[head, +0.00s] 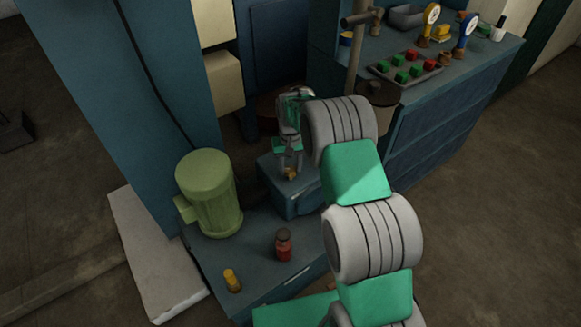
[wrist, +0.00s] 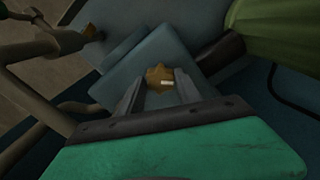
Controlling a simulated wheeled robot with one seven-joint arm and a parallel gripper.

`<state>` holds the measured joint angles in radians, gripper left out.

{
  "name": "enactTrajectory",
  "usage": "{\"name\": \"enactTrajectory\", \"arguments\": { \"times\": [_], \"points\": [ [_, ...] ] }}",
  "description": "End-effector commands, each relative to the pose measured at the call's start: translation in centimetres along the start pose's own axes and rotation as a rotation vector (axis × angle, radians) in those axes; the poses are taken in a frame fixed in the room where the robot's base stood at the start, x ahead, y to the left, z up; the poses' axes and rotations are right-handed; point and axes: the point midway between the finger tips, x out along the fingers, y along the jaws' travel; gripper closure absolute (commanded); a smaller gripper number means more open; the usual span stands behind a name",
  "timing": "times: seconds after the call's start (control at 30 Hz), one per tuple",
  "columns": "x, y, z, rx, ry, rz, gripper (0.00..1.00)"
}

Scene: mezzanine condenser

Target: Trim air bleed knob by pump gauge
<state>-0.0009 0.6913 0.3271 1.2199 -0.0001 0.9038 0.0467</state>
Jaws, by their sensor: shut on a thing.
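The air bleed knob (head: 292,174) is a small brass knob on top of a blue block (head: 302,196) in the head view. In the wrist view the knob (wrist: 159,74) has a lobed rim and a small pale mark on its face. My gripper (head: 290,168) points down over the block, with its fingers at the knob. In the wrist view my gripper (wrist: 157,83) has one finger on each side of the knob and is shut on it. The fingers partly hide the knob's sides. I cannot tell which gauge is the pump gauge.
A green motor (head: 209,192) stands left of the block. A red-capped jar (head: 283,245) and a small yellow fitting (head: 232,281) stand in front. At the back right, a blue bench (head: 440,110) carries a tray (head: 433,71) of coloured pieces, a yellow gauge (head: 432,14) and a blue gauge (head: 468,27).

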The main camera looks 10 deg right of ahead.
Motion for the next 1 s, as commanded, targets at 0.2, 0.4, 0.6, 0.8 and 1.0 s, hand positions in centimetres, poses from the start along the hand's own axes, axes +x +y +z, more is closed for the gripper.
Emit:
{"name": "enactTrajectory", "arguments": {
  "times": [0.2,0.4,0.6,0.8,1.0],
  "points": [
    [-0.1,0.0,-0.1,0.0,0.002,0.0,1.0],
    [-0.1,0.0,-0.1,0.0,0.002,0.0,0.5],
    [0.0,0.0,0.0,0.001,0.001,0.0,0.38],
    [-0.2,0.0,-0.1,0.001,0.001,0.0,0.38],
    [-3.3,0.0,-0.1,0.001,0.006,0.0,0.38]
  ]
}}
